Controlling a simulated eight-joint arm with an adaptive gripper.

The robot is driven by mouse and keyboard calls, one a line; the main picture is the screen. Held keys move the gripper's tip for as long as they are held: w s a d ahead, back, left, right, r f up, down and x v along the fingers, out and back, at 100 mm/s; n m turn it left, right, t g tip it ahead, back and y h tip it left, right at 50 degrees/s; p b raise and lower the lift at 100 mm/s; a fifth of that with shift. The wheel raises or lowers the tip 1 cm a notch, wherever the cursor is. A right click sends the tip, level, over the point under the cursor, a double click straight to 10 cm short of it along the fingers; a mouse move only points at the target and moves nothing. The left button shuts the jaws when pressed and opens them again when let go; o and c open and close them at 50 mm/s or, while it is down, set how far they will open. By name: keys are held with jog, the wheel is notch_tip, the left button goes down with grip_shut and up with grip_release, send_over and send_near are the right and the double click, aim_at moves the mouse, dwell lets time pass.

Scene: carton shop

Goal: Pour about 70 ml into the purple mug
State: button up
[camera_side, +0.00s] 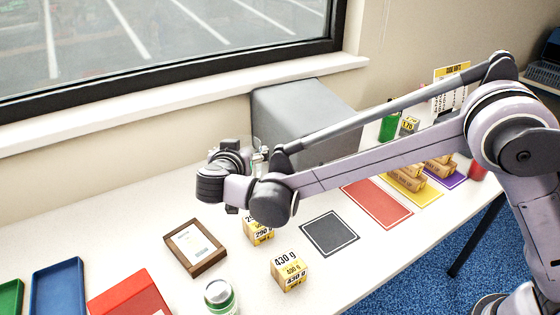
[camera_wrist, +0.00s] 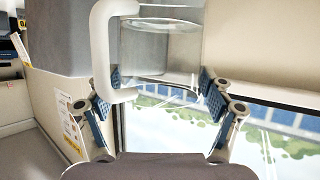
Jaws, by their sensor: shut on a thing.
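My gripper (camera_wrist: 160,84) is shut on a clear jug (camera_wrist: 160,52) with a pale handle on its left side in the wrist view. One finger pad shows on each side of the jug. The jug looks glassy with clear contents, but I cannot tell the exact level. In the side view my gripper (camera_side: 260,158) is above the table, in front of a large grey box, and the jug is mostly hidden by the wrist. I see no purple mug in either view.
The grey box (camera_side: 305,112) stands by the window. Cartons marked 290 g (camera_side: 258,232) and 430 g (camera_side: 289,271), a wooden frame (camera_side: 195,247), a green-banded can (camera_side: 220,297) and a red box (camera_side: 130,295) stand in front. The dark mat (camera_side: 330,233) and red mat (camera_side: 377,203) are bare.

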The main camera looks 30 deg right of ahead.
notch_tip(320, 180, up, 19)
jog(key=shift+s+f, duration=0.1)
jog(key=shift+f, duration=0.1)
jog(key=shift+c, duration=0.2)
jog(key=w+d, duration=0.5)
jog(key=d, duration=0.5)
jog(key=w+d, duration=0.6)
jog(key=d, duration=0.4)
jog(key=w+d, duration=0.5)
jog(key=d, duration=0.5)
jog(key=shift+s+f, duration=0.1)
jog(key=shift+f, duration=2.55)
jog(key=shift+d+r, duration=0.1)
jog(key=shift+d, duration=0.05)
jog(key=s+d+m+t+y, duration=0.3)
jog(key=d+m, duration=0.3)
jog(key=m, duration=0.2)
jog(key=shift+s+f+t+y, duration=0.3)
jog(key=shift+s+f+t, duration=0.1)
jog(key=shift+s, duration=0.4)
